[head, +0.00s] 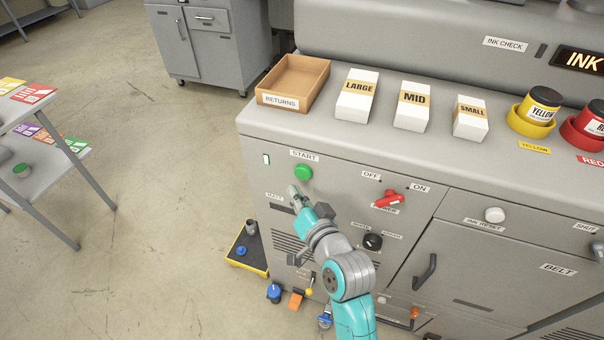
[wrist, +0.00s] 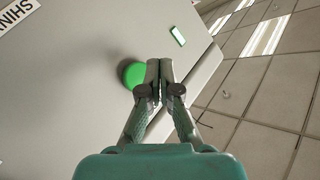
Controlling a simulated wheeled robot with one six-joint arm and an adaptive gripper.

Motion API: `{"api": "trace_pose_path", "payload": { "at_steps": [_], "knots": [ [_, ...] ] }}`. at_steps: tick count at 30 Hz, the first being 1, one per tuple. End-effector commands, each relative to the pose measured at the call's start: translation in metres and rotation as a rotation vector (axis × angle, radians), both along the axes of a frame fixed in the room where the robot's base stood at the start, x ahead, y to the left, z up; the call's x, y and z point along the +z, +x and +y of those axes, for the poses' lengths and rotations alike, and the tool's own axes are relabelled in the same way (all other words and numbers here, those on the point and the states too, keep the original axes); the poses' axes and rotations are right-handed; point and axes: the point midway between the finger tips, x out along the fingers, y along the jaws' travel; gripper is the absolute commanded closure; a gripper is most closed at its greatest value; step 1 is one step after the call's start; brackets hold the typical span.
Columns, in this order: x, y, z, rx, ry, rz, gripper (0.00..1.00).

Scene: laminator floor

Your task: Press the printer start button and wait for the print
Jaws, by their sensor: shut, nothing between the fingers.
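The green start button (head: 303,172) is on the front panel of the grey machine, under a START label (head: 304,156). It also shows in the wrist view as a green disc (wrist: 133,75), just left of the fingertips. My gripper (head: 293,190) is shut and empty, its fingers pointing up toward the panel, slightly below and left of the button in the head view. In the wrist view my gripper (wrist: 159,64) has its two fingers together beside the button. Whether the fingers touch the panel or button, I cannot tell.
A small green-white indicator (head: 266,159) is left of the button. A red power switch (head: 387,198) and a black knob (head: 373,241) are to the right. A returns tray (head: 276,102) and paper boxes stand on top. A low black-and-yellow platform (head: 247,252) is on the floor.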

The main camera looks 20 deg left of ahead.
Motion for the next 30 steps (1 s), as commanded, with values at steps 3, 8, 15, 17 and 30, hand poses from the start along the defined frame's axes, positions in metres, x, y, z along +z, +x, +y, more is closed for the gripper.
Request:
{"api": "trace_pose_path", "payload": {
  "at_steps": [3, 8, 15, 17, 30],
  "knots": [
    [0.0, 0.012, 0.0, -0.001, 0.001, -0.001, 1.0],
    [0.0, 0.02, 0.0, 0.0, 0.0, 0.0, 1.0],
    [0.0, 0.023, 0.0, 0.001, 0.001, 0.0, 1.0],
    [0.0, 0.023, 0.0, 0.0, 0.0, 0.0, 1.0],
    [0.0, 0.023, 0.0, 0.0, 0.0, 0.0, 1.0]
  ]
}}
